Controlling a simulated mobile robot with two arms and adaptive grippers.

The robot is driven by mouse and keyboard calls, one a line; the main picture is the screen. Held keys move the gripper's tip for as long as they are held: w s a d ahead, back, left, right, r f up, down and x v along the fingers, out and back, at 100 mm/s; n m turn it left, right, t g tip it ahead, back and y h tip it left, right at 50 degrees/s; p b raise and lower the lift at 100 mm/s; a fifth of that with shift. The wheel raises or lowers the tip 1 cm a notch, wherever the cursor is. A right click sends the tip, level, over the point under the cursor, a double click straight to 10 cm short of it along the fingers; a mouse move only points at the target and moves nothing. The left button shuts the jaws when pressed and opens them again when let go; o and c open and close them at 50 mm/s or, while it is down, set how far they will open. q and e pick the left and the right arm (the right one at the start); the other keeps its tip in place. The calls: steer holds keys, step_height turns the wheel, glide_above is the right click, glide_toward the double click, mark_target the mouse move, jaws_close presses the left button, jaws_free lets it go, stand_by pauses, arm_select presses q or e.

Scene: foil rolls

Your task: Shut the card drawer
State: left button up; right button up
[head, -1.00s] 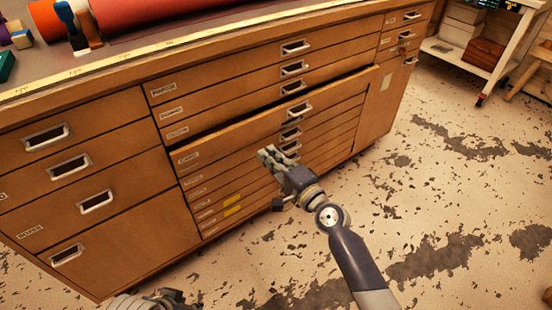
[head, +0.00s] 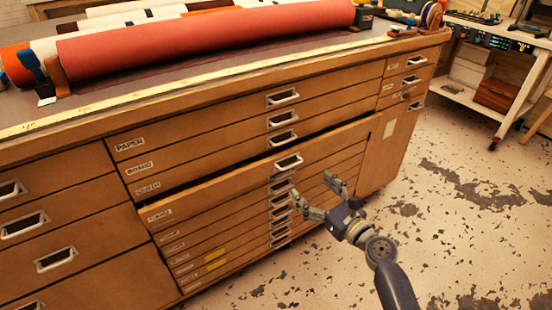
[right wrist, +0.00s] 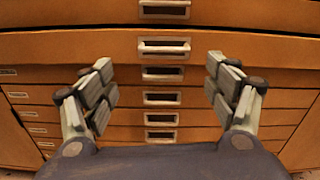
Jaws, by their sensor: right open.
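The card drawer (head: 225,190) is a long brown wooden drawer in the middle stack of the cabinet. It stands out a little from the drawers around it, with a dark gap along its top edge. Its metal pull (head: 288,163) is at mid-width and also shows in the right wrist view (right wrist: 164,47). My right gripper (head: 316,190) is open and empty in front of the stack, just below and right of that pull. In the right wrist view its two fingers are spread below the card drawer's front (right wrist: 60,47), apparently not touching it. My left gripper is out of view.
The cabinet top (head: 120,90) carries a large red roll (head: 200,42) and other rolls. Closed drawers lie above and below the card drawer, with more at the left. A white shelf cart (head: 480,110) stands at the right. The worn floor (head: 450,230) in front is clear.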

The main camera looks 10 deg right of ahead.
mark_target(293, 166)
steer(key=shift+m, duration=0.5)
steer(key=x, duration=0.3)
steer(key=b+x, duration=0.1)
steer(key=x, duration=0.6)
steer(key=shift+w+d+r+b, duration=0.1)
steer(key=shift+w+d+b, duration=0.25)
steer(key=shift+w, duration=0.2)
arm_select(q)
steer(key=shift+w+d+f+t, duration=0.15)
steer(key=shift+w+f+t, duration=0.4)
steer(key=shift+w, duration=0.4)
arm_select(e)
jaws_close()
